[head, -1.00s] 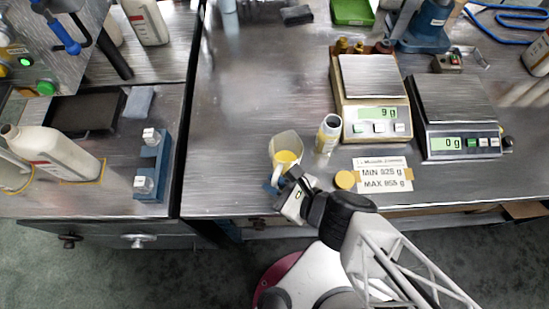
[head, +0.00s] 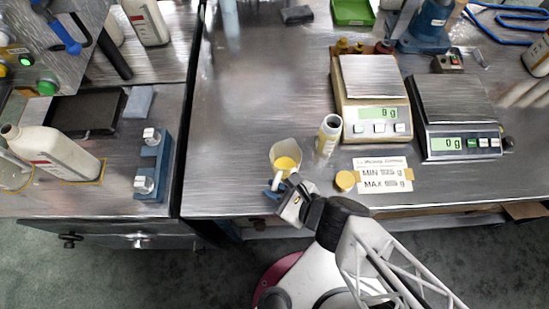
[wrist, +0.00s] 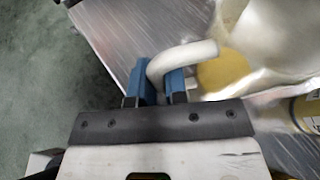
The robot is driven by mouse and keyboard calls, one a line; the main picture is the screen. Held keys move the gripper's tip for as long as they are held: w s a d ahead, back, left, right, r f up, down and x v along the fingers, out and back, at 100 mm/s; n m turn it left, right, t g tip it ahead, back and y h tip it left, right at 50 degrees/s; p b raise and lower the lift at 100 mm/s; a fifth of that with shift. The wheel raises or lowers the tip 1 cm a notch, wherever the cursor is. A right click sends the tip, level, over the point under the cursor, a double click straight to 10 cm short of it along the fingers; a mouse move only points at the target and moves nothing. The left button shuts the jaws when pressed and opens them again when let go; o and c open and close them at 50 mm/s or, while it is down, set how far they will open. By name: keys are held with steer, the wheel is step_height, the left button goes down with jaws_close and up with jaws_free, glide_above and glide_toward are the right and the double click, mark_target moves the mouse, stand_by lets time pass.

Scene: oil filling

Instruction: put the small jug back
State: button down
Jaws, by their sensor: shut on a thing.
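The small jug (head: 286,152) is translucent, with yellow oil inside, near the front edge of the middle bench. My gripper (head: 278,188) is at its front side. In the wrist view my gripper's blue fingers (wrist: 157,78) are shut on the jug's pale curved handle (wrist: 185,55). The jug body (wrist: 270,35) fills the upper right there, with yellow showing at its lower part. I cannot tell whether the jug touches the bench.
An open bottle (head: 328,138) stands just right of the jug, with a yellow cap (head: 345,180) and a MIN/MAX card (head: 384,175) nearby. Two scales (head: 375,110) (head: 460,120) stand further right. The bench left of the jug is clear. A white canister (head: 55,152) stands on the left bench.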

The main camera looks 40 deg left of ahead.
steer(key=shift+f, duration=0.15)
steer(key=c, duration=1.1)
jaws_free()
steer(key=shift+c, duration=0.2)
steer(key=shift+d, duration=0.15)
steer(key=shift+w+d+r, duration=0.1)
steer(key=shift+d+r, duration=0.2)
steer(key=shift+r, duration=0.05)
steer(key=v, duration=1)
steer(key=shift+d, duration=0.45)
steer(key=shift+d+r, duration=0.1)
stand_by(0.7)
